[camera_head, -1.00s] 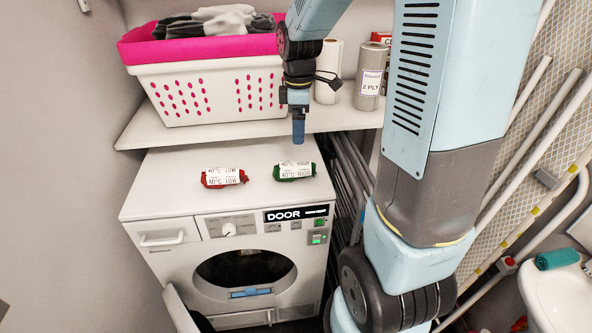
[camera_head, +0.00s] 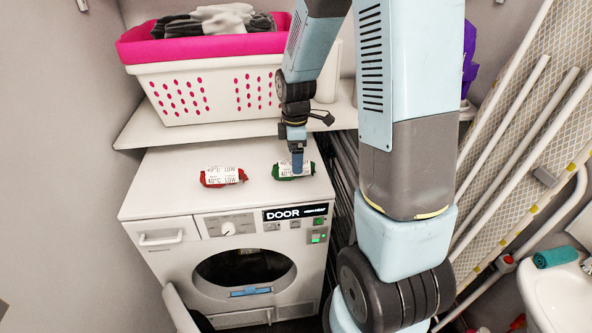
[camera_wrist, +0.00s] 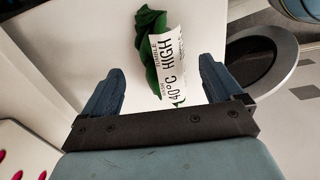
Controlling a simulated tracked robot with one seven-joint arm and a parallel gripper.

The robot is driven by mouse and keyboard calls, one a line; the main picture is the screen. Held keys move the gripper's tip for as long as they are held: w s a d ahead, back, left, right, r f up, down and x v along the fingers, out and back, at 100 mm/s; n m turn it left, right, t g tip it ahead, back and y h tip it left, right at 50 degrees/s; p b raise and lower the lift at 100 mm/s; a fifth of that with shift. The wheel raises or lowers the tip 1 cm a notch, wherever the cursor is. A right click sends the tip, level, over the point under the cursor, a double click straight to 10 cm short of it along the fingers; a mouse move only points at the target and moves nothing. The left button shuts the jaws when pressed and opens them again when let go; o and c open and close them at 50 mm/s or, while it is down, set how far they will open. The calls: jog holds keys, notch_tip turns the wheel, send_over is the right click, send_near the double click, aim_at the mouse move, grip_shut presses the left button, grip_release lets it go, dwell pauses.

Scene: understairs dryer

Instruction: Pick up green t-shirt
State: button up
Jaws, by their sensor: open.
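The green t-shirt (camera_head: 306,167) is a small rolled bundle with a white label reading "40°C HIGH". It lies on top of the white dryer (camera_head: 215,195), toward the right. My gripper (camera_head: 297,165) points down just over it and hides part of it. In the wrist view my gripper (camera_wrist: 160,88) is open, one finger to each side of the green t-shirt (camera_wrist: 151,42), with a gap on both sides. I cannot tell whether the fingertips are down to the dryer top.
A red rolled bundle (camera_head: 222,177) labelled "40°C LOW" lies to the left on the dryer top. A white basket with a pink rim (camera_head: 190,92) stands on the shelf (camera_head: 160,137) behind. The dryer top's left part is clear.

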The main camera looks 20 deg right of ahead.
jog(key=f, duration=0.3)
jog(key=shift+s+a+f, duration=0.1)
jog(key=shift+a+f, duration=0.2)
jog(key=shift+a, duration=0.05)
jog(key=shift+f, duration=0.6)
jog(key=c, duration=1.2)
jog(key=shift+o, duration=0.2)
jog(key=shift+r, duration=0.1)
